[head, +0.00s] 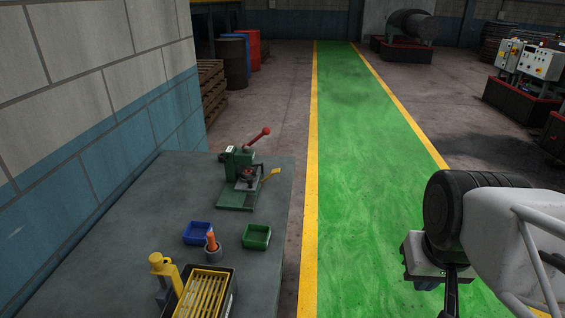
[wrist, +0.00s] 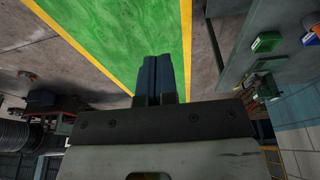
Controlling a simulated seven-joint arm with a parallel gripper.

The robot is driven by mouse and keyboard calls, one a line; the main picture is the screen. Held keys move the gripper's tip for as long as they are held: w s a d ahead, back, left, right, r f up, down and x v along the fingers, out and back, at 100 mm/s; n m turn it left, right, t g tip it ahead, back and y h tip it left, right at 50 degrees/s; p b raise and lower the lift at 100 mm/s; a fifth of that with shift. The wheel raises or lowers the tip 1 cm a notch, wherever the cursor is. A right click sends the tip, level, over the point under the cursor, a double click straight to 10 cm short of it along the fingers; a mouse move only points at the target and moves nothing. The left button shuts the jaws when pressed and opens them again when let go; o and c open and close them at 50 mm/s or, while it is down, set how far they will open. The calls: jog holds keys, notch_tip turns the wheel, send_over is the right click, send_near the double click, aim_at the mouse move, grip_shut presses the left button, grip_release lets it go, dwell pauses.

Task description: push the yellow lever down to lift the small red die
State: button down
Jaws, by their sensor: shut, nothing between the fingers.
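A green press-like machine (head: 238,170) stands on the grey table in the head view. A short yellow lever (head: 270,175) sticks out from its right side, angled up to the right. A small dark red piece (head: 247,173) sits in the middle of the machine, perhaps the die; it is too small to tell. My gripper (head: 451,300) is to the right, over the green floor lane, well away from the machine. Its fingers are together and empty in the wrist view (wrist: 160,80). The machine (wrist: 266,84) shows at the right of the wrist view.
The machine also has a red-knobbed handle (head: 259,135). On the table (head: 110,235) are a blue bin (head: 198,233), a green bin (head: 256,236), a cup with an orange item (head: 212,245), a yellow device (head: 165,275) and a yellow-slatted tray (head: 205,295). A block wall borders the left.

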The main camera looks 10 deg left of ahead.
jog(key=shift+w+r, duration=0.1)
jog(key=w+a+r, duration=0.2)
jog(key=w+a, duration=0.2)
jog(key=w, duration=0.6)
jog(key=w+a+r, duration=0.2)
jog(key=w+a, duration=0.1)
jog(key=w, duration=0.8)
jog(key=w+a+r, duration=0.2)
jog(key=w+a, duration=0.2)
jog(key=w, duration=0.6)
jog(key=w+a+f, duration=0.5)
jog(key=w+a, duration=0.6)
jog(key=w, duration=0.2)
jog(key=w+a+f+h, duration=0.1)
jog(key=w+a+f, duration=0.5)
jog(key=w+a, duration=0.6)
jog(key=shift+w+t, duration=0.4)
jog(key=shift+f, duration=0.1)
